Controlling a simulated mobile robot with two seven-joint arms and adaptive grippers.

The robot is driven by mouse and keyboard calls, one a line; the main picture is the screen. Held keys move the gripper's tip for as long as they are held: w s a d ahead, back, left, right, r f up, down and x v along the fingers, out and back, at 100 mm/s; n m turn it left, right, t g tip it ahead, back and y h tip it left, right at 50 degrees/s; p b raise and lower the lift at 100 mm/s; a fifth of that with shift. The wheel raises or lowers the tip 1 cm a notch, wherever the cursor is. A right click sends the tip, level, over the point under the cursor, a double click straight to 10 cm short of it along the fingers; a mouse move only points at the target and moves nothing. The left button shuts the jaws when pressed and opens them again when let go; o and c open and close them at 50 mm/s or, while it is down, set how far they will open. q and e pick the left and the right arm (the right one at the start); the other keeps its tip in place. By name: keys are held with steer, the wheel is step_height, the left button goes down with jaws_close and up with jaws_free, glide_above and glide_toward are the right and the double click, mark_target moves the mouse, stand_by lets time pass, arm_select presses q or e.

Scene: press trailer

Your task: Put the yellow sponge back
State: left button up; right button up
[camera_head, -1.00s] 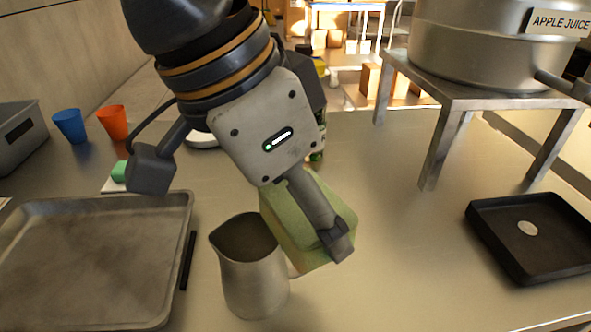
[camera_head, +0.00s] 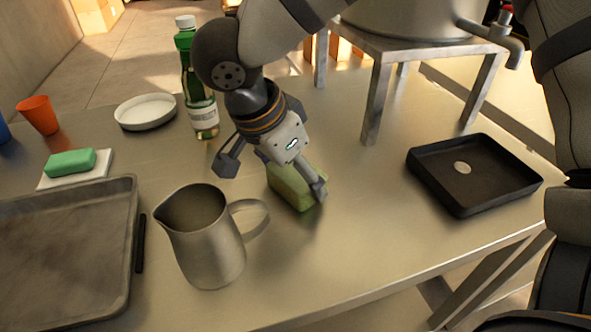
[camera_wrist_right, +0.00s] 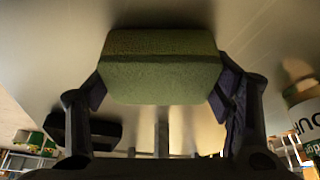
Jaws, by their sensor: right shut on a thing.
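My right gripper (camera_head: 293,175) is shut on the yellow sponge (camera_head: 290,190), a yellow-green block with a darker green face. In the right wrist view the sponge (camera_wrist_right: 160,75) sits between the two finger pads of the gripper (camera_wrist_right: 161,92). In the head view the sponge is just behind and right of the metal pitcher, at or slightly above the table; I cannot tell whether it touches. The arm and fingers hide part of it. My left gripper is not in view.
A metal pitcher (camera_head: 205,245) stands in front. A black tray (camera_head: 435,185) with a pale disc lies right. A grey tray (camera_head: 125,290) and a green block (camera_head: 72,162) on a white plate are left. A green bottle (camera_head: 200,105) and a metal stand (camera_head: 378,105) are behind.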

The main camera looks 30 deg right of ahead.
steer(key=o, duration=1.1)
steer(key=shift+f, duration=0.15)
steer(key=v, duration=1.2)
